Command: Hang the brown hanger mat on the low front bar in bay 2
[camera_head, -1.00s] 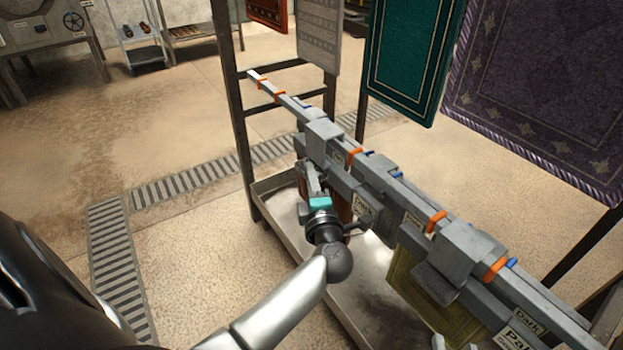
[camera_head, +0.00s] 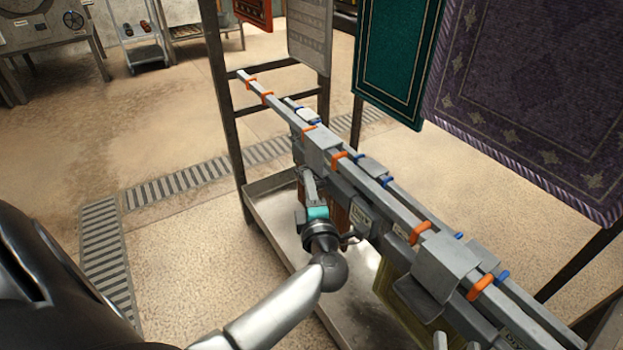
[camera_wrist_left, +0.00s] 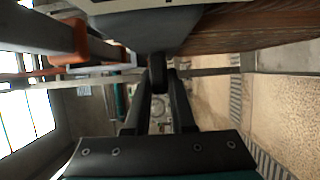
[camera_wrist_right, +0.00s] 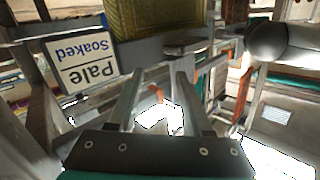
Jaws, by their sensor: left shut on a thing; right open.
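The brown hanger mat (camera_head: 338,204) hangs under its grey hanger (camera_head: 316,152) at the front of the rack, mostly behind my left arm. My left gripper (camera_head: 308,186) is shut on the hanger's front grip. The left wrist view shows the fingers (camera_wrist_left: 158,88) closed on a dark piece, with the brown mat (camera_wrist_left: 240,32) at upper right. The hanger is at the low front bar (camera_head: 378,190), between orange rings; I cannot tell whether it rests on the bar.
The olive mat (camera_head: 389,284) hangs nearer on the rack, under another grey hanger (camera_head: 445,257). A "Pale Soaked" label (camera_wrist_right: 84,60) shows in the right wrist view. A metal drip tray (camera_head: 277,232) lies below. Green (camera_head: 398,55) and purple (camera_head: 535,95) rugs hang behind.

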